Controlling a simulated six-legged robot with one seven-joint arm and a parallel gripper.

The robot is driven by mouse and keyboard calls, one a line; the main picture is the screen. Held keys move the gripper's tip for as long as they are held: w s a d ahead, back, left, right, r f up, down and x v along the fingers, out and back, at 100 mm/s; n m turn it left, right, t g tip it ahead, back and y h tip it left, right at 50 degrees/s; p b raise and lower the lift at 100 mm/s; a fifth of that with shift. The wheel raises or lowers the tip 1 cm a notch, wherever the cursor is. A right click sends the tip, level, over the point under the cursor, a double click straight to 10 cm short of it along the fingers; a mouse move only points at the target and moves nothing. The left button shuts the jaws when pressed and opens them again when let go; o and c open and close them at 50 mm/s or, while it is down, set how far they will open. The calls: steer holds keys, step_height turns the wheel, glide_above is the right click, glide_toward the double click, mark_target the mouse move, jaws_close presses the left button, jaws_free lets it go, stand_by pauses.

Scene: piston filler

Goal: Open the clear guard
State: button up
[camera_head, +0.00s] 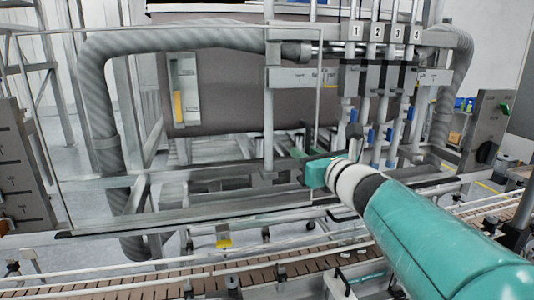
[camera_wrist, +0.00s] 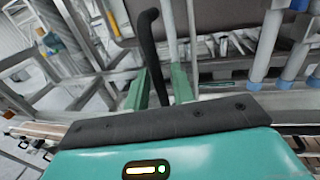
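The clear guard (camera_head: 225,160) is a large see-through panel with a thin pale frame, standing upright before the machine in the head view. Its right edge is just left of the numbered filling nozzles (camera_head: 385,75). A black bar handle (camera_head: 308,137) is near this edge, and shows in the wrist view as a dark curved bar (camera_wrist: 147,45). My gripper (camera_head: 309,163) is at the handle. In the wrist view its green fingers (camera_wrist: 160,85) are apart, with the lower part of the bar between them. Contact with the bar is unclear.
A slatted conveyor (camera_head: 200,275) with metal rails runs along the front below the guard. A thick grey hose (camera_head: 95,95) loops behind the guard.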

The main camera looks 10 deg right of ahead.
steer(key=shift+s, duration=0.15)
steer(key=v, duration=1.3)
steer(key=shift+s, duration=0.3)
steer(key=shift+d+r, duration=0.1)
steer(key=s+a+f+n+g+y, duration=0.15)
steer(key=a+f+n+g, duration=0.25)
steer(key=a+f+n, duration=0.4)
steer(key=s+a+f+n+g, duration=0.35)
steer(key=f+n, duration=0.25)
steer(key=n, duration=0.4)
steer(key=s+d+f+n+g+h, duration=0.2)
steer(key=s+f+n+g+h, duration=0.2)
steer(key=n, duration=1.1)
step_height(320, 180, down, 3)
steer(key=shift+s+f+h, duration=0.2)
steer(key=shift+s+h, duration=0.5)
steer(key=shift+h, duration=0.05)
steer(key=shift+o, duration=0.6)
steer(key=shift+d+g, duration=0.1)
steer(key=shift+g, duration=0.15)
